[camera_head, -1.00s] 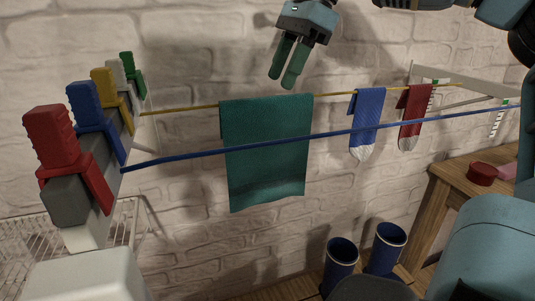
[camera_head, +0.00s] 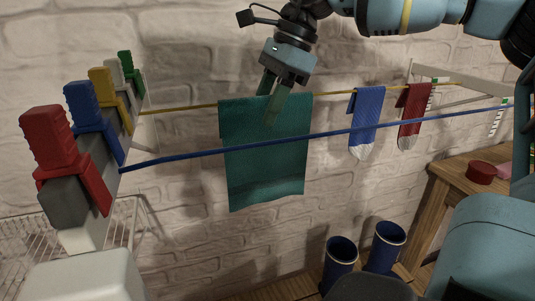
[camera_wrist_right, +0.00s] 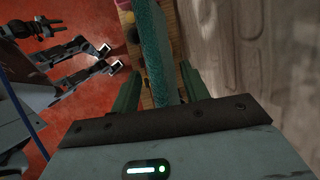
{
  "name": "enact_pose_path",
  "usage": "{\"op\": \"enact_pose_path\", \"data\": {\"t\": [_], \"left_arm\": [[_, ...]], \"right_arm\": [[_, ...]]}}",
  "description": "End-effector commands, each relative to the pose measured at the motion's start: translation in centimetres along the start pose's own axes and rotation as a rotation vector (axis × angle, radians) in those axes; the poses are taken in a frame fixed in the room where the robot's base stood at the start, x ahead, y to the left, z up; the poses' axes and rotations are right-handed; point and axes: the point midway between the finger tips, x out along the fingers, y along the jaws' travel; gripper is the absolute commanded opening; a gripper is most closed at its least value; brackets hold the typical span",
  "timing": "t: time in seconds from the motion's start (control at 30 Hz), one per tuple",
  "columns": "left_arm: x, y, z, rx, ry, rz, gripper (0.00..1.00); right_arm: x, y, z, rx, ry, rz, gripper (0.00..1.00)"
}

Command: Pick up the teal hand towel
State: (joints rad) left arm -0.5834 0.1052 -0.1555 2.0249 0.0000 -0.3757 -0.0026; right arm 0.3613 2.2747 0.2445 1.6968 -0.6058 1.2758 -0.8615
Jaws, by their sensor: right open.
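The teal hand towel (camera_head: 265,170) hangs from the yellow line, with the blue line crossing in front of it. It also shows in the right wrist view (camera_wrist_right: 152,40) as a thin strip seen nearly edge-on, running between the two green fingers. My right gripper (camera_head: 268,101) is open, pointing down at the towel's top edge, its fingers either side of the cloth in the wrist view. I cannot tell whether they touch it.
Blue (camera_head: 366,118) and red (camera_head: 413,112) socks hang right of the towel. The blue line (camera_head: 190,158) runs in front. A grey block with coloured clips (camera_head: 50,140) stands at left. Two blue boots (camera_head: 385,247) stand below. A wooden table (camera_head: 447,185) is at right. A brick wall is behind.

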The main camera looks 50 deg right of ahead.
Motion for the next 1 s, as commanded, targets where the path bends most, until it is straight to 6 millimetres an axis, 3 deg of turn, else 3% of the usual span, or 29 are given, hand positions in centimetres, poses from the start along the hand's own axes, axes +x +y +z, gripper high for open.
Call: {"op": "enact_pose_path", "data": {"t": [0.8,1.0], "left_arm": [[0.16,0.01,0.42,0.000,-0.007,0.001,0.36],[0.16,0.01,0.42,0.000,-0.007,0.001,0.36]], "right_arm": [[0.42,0.03,-0.19,0.000,0.000,0.000,0.45],[0.42,0.03,-0.19,0.000,0.000,0.000,0.21]]}}
